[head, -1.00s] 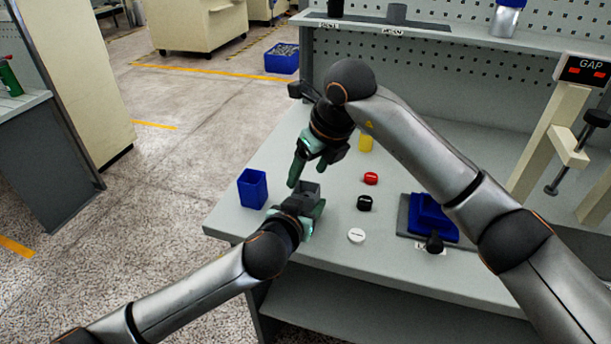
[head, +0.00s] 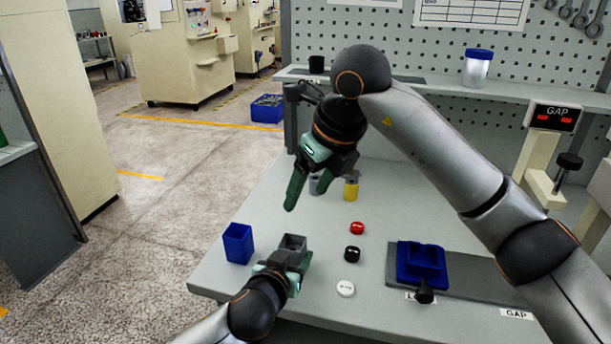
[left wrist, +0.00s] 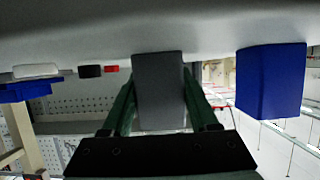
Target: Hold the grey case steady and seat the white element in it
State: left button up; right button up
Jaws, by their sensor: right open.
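My left gripper (head: 281,264) is shut on the grey case (head: 293,242), which stands upright at the table's near left. In the left wrist view, the grey case (left wrist: 159,90) sits between the two green fingers. Its top looks open in the head view, but I cannot make out what is inside. The white element (head: 345,289), a small round piece with dark marking, lies on the table right of the case and apart from it. It seems to show in the left wrist view (left wrist: 36,71). My right gripper (head: 308,188) is open, pointing down above and behind the case.
A blue bin (head: 238,243) stands left of the case. A black piece (head: 352,254) and a red piece (head: 357,228) lie behind the white one. A yellow cylinder (head: 351,189) stands farther back. A blue fixture (head: 420,262) sits on a grey plate at right.

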pick_arm(q)
jog(key=o, duration=0.5)
